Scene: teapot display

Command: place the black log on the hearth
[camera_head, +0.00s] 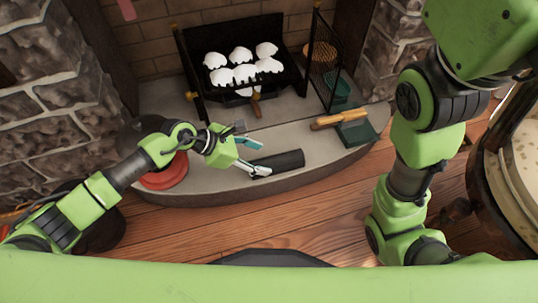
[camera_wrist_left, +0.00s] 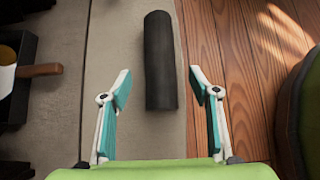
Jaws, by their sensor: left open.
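The black log (camera_head: 284,160) lies on its side on the grey curved hearth (camera_head: 215,183), near the front edge. It also shows in the left wrist view (camera_wrist_left: 160,60), lengthwise ahead of the gripper. My left gripper (camera_head: 262,158) is open and empty at the log's left end. In the left wrist view its two fingertips (camera_wrist_left: 160,82) appear on either side of the log's near end, with gaps on both sides. I cannot tell how high the fingers are above the log. My right arm reaches down on the right, and its gripper is out of view.
A black fire grate (camera_head: 196,84) with several white pieces stands behind. A mesh screen (camera_head: 322,62) is to its right. A dark green box (camera_head: 357,132) and tan stick-like pieces (camera_head: 337,118) lie right of the log. A red round object (camera_head: 164,179) sits left, under my left arm.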

